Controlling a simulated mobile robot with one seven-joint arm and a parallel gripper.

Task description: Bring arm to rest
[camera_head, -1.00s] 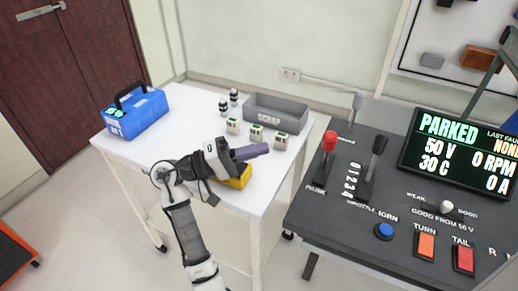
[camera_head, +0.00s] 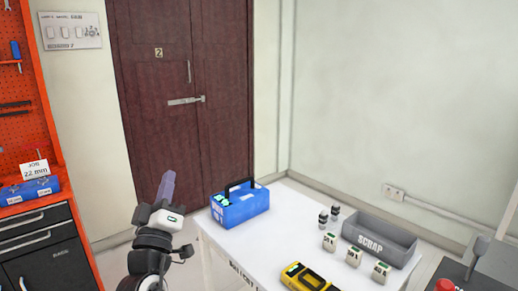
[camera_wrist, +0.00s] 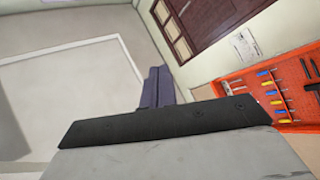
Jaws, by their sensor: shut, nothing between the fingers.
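My gripper (camera_head: 167,186) is raised at the left of the white table in the head view, its purple-grey fingers pointing up and together. It is shut and empty, clear of the table and of everything on it. My forearm is mostly out of the head view below.
The white table (camera_head: 235,238) holds a blue box (camera_head: 243,210), a grey SCRAP bin (camera_head: 372,240), a yellow device (camera_head: 308,279) and several small parts. An orange pegboard (camera_head: 22,100) above dark drawers stands at left; it also shows in the wrist view (camera_wrist: 300,88). A dark red door (camera_head: 160,90) is behind.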

